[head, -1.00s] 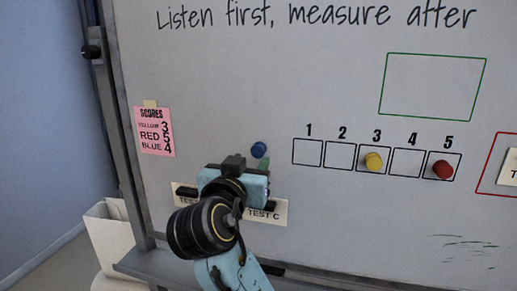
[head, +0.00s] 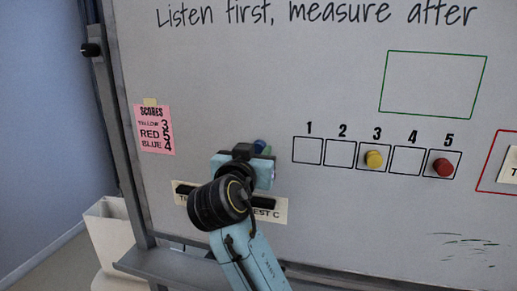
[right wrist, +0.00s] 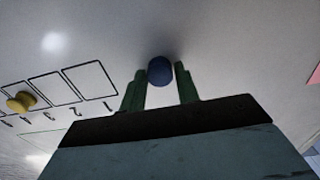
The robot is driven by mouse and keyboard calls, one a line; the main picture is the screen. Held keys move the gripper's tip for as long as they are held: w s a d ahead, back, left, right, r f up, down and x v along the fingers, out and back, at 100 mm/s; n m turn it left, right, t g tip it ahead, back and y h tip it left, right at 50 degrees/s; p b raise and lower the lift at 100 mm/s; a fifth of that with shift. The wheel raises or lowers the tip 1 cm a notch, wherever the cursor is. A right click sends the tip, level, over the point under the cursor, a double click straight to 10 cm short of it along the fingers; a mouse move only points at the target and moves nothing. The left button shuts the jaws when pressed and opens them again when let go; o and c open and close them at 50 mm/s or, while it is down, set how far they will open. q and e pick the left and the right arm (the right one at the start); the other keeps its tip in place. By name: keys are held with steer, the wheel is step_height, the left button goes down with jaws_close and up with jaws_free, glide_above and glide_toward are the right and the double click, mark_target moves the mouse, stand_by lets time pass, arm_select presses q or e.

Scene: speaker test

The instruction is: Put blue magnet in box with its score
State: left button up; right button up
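The blue magnet (head: 259,146) is on the whiteboard, left of the row of numbered boxes. My right gripper (head: 262,152) is up at it and partly hides it in the head view. In the right wrist view the blue magnet (right wrist: 160,70) sits between the two green fingertips of my right gripper (right wrist: 160,78), which are apart; a firm grip does not show. The pink score note (head: 154,130) reads yellow 3, red 5, blue 4. Box 4 (head: 407,161) is empty. My left gripper is not in view.
The yellow magnet (head: 374,159) is in box 3 and the red magnet (head: 443,167) in box 5. Boxes 1 and 2 are empty. Test labels (head: 268,209) are partly behind my right arm. An empty green frame (head: 433,85) is above the boxes. A ledge (head: 150,265) runs below.

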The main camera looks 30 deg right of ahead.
steer(key=c, duration=0.4)
steer(key=shift+s+a, duration=0.1)
steer(key=shift+a, duration=0.05)
steer(key=shift+s+a, duration=0.45)
steer(key=shift+a, duration=0.05)
steer(key=shift+a, duration=0.1)
steer(key=shift+b+v, duration=0.5)
steer(key=shift+v, duration=1.9)
steer(key=shift+s+a, duration=0.1)
steer(key=shift+s, duration=0.1)
